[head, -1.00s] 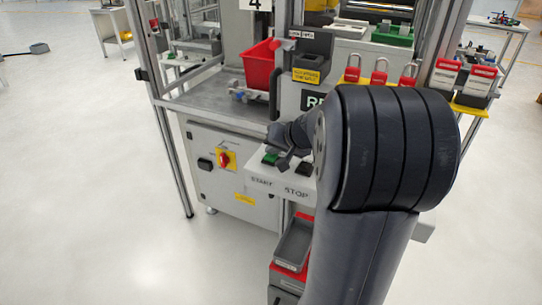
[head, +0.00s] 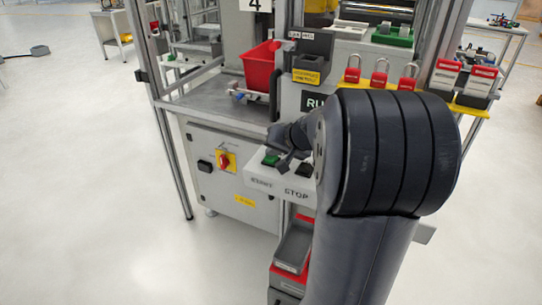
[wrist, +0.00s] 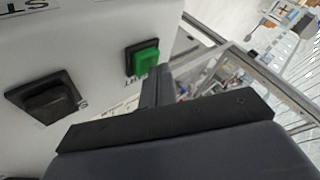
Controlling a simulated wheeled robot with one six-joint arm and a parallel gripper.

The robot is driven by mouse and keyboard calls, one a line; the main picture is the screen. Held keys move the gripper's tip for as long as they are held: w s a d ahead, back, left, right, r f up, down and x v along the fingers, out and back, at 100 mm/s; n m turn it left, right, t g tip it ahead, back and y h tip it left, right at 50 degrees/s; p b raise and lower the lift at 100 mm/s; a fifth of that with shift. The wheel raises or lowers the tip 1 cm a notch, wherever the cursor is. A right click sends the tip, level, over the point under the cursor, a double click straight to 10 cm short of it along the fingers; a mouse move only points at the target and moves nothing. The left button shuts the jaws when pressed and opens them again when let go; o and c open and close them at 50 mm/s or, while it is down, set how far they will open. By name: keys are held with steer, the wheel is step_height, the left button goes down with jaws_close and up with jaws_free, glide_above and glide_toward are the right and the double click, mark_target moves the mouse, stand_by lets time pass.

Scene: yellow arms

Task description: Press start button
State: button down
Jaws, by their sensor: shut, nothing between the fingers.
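The green start button (head: 269,159) sits on a white control box (head: 262,182) with a START label below it. It also shows in the wrist view (wrist: 143,58), in a black frame. The black stop button (head: 305,169) sits to its right on the same box; the wrist view shows it (wrist: 46,98) at the left. My gripper (head: 284,161) is shut and empty, just right of the green button. In the wrist view its finger (wrist: 156,84) ends close beside the green button's lower right. I cannot tell whether they touch.
My arm covers the right part of the box. A red-yellow rotary switch (head: 225,161) is on the cabinet at left. A red bin (head: 261,66) stands on the bench above. Red padlocks (head: 380,74) hang behind. Grey and red bins (head: 291,250) are below.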

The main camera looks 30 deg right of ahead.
mark_target(273, 159)
steer(key=shift+r+p, duration=0.35)
steer(key=shift+r, duration=0.35)
steer(key=shift+r+p, duration=1.7)
steer(key=shift+r, duration=0.9)
steer(key=shift+a, duration=0.1)
